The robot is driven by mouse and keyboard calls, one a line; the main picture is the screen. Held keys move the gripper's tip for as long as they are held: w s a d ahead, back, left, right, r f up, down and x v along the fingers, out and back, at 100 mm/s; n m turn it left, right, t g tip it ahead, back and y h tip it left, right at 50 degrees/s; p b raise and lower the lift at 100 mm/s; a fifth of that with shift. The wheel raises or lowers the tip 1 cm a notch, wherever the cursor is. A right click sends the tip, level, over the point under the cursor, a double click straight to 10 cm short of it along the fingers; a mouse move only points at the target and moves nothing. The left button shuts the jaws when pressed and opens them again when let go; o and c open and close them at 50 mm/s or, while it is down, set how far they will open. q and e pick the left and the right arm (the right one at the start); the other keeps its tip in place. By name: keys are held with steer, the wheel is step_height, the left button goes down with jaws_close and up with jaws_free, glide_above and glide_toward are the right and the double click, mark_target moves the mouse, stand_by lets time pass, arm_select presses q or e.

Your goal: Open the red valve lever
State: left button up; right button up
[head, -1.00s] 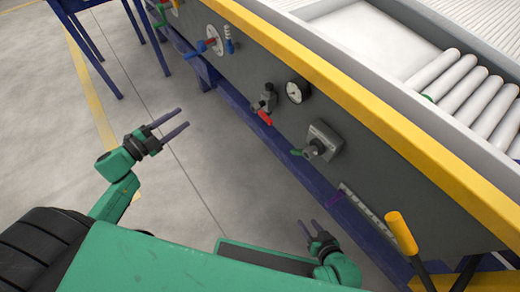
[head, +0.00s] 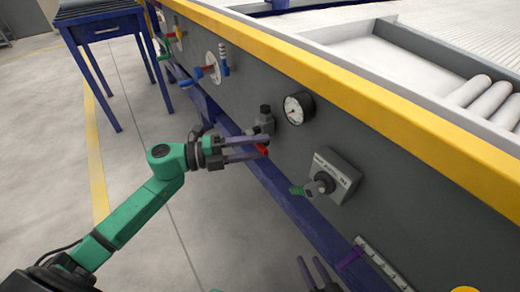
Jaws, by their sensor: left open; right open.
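The red valve lever (head: 263,149) sticks out below a grey valve body (head: 264,121) on the dark side panel of the machine. My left gripper (head: 265,147) is open, with its two purple-grey fingers pointing right at the lever. In the picture the lever's red end shows between the fingertips; the fingers partly cover it, and I cannot tell whether they touch it. My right gripper (head: 315,272) is open and empty at the bottom edge, below the panel, and partly cut off.
A round gauge (head: 298,108) is right of the valve. A blue table (head: 100,30) stands at the upper left. The floor at left is clear.

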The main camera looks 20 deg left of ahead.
arm_select(q)
steer(key=shift+w+d, duration=0.2)
steer(key=shift+d, duration=0.2)
steer(key=shift+c, duration=0.3)
jaws_close()
stand_by(0.9)
